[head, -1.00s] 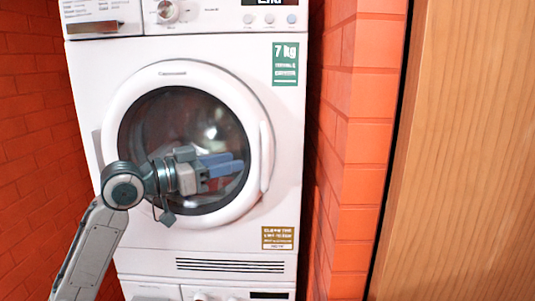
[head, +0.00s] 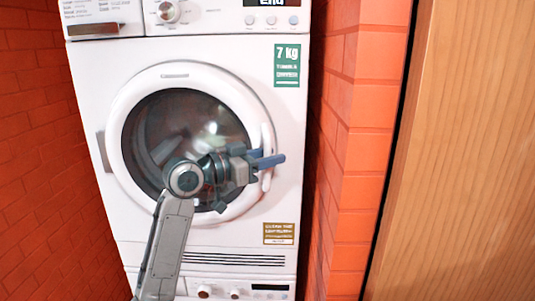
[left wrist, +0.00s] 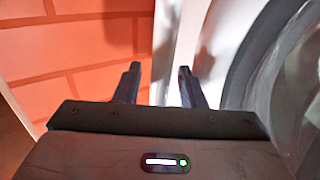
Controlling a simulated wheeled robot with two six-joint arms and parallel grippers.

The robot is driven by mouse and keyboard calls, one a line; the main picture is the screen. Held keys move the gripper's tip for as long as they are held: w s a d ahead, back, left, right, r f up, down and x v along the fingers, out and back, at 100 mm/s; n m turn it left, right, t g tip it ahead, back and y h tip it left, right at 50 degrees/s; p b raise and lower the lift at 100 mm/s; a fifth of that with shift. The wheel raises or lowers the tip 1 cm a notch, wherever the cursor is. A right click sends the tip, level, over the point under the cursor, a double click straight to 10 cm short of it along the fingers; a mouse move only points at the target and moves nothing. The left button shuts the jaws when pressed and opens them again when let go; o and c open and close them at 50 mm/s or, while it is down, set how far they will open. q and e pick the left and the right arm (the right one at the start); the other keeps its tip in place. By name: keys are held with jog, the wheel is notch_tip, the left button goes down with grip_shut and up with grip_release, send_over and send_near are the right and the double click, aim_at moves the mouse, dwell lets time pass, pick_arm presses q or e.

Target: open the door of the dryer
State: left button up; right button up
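The dryer (head: 90,75) is white, and its round door (head: 185,120), a white ring around dark glass, looks shut. The door's handle (head: 267,137) is on the right side of the ring. My left gripper (head: 279,161) is in front of the door's lower right, with its fingers pointing right across the handle. In the left wrist view the two dark fingers (left wrist: 159,84) are apart, and I see nothing held between them. I cannot tell whether they touch the handle. The door's curved rim (left wrist: 250,65) is at the right there. My right gripper is out of view.
A brick wall (head: 355,150) stands close to the dryer's right side, and another brick wall (head: 40,160) is at the left. A wooden panel (head: 470,150) fills the far right. The control panel (head: 220,15) is above the door.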

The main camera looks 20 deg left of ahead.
pick_arm(q)
grip_shut()
